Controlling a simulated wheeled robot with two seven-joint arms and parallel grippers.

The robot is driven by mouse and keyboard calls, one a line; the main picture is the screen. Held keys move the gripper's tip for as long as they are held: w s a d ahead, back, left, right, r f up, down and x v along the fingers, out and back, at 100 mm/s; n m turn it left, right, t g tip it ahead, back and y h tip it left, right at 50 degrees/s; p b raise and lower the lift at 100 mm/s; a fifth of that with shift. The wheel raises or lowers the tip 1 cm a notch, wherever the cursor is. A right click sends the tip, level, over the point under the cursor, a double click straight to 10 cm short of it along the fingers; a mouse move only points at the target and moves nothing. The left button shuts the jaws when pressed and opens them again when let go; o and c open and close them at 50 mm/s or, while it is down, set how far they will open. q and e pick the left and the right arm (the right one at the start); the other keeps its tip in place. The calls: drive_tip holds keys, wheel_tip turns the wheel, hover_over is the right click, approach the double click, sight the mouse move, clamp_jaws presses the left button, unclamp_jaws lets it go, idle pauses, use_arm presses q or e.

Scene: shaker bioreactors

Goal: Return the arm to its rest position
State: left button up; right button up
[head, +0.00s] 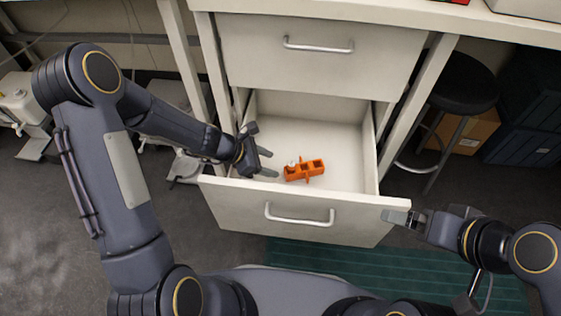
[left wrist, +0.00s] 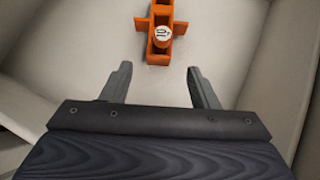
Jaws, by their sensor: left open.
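My left arm reaches in from the left, and its left gripper (head: 270,163) is open and empty inside the open drawer (head: 290,208), over its left part. An orange holder (head: 305,169) lies on the drawer floor, just right of the fingertips and apart from them. In the left wrist view the open left gripper (left wrist: 158,68) points toward the orange holder (left wrist: 154,50). A white round cap (left wrist: 161,33) with dark marking sits in one of its slots. My right gripper (head: 397,217) is by the drawer's front right corner; its opening and any contact are unclear.
A closed upper drawer (head: 320,45) with a metal handle is above the open one. A black stool (head: 460,85) and a cardboard box (head: 470,132) stand at the right. White equipment (head: 22,108) is at the far left. A green mat (head: 340,262) lies on the floor in front.

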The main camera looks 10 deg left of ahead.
use_arm(q)
drive_tip(key=shift+v, duration=1.15)
